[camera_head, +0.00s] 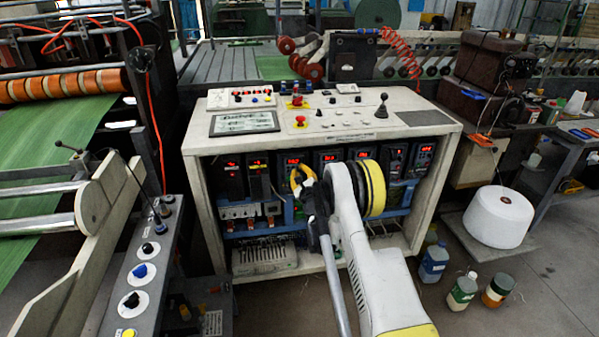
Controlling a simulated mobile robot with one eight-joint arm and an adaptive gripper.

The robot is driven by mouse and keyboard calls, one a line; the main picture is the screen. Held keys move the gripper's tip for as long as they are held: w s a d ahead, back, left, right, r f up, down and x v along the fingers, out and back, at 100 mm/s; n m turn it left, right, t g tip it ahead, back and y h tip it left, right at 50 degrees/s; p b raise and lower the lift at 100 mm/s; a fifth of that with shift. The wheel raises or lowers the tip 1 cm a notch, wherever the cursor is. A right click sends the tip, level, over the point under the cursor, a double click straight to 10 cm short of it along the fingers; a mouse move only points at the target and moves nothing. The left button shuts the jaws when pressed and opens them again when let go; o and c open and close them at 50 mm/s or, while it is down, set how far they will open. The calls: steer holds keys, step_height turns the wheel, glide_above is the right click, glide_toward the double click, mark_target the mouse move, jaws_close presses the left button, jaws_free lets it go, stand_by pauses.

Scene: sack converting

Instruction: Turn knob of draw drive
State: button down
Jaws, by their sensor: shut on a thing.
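A row of dark drive units with red lit displays (328,160) sits inside the open front of the grey control cabinet (205,212). My gripper (298,178), with yellow fingers, is at the front of a drive unit (293,160) near the middle of the row. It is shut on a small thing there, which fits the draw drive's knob. The knob itself is hidden behind the fingers and is too small to make out. My white arm with a yellow band covers part of the row to the right.
The cabinet top carries buttons, a framed plate (244,123) and a joystick (382,106). A knob panel (140,270) stands at the left. Bottles (433,262) and a white yarn cone (498,217) stand at the right.

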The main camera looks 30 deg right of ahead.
steer(key=n, duration=1.2)
stand_by(0.6)
steer(key=c, duration=1.4)
jaws_free()
steer(key=shift+a, duration=0.1)
